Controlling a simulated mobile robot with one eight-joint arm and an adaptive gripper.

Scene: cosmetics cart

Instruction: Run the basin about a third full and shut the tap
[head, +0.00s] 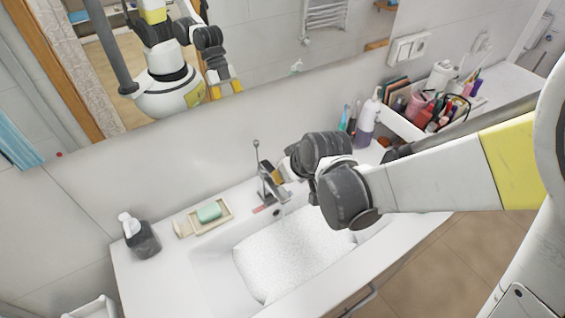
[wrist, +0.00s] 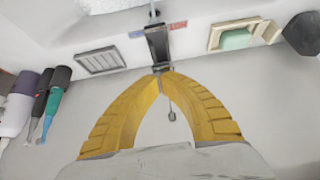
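The chrome tap (head: 268,187) stands at the back edge of the white basin (head: 212,276); it also shows in the wrist view (wrist: 157,42). A thin rod with a small knob (head: 256,144) rises behind it. A pale streak below the spout looks like running water. A white speckled surface (head: 295,252), apparently water, covers much of the basin floor; its depth is hard to judge. My gripper (wrist: 163,73) has its yellow fingertips together right at the tap's top. Whether they touch or pinch the lever is unclear. My wrist hides part of the tap's right side.
A soap dish (head: 204,218) with green soap and a dark dispenser (head: 141,237) stand left of the tap. A purple bottle (head: 367,122) and a cosmetics organizer (head: 425,120) stand to the right.

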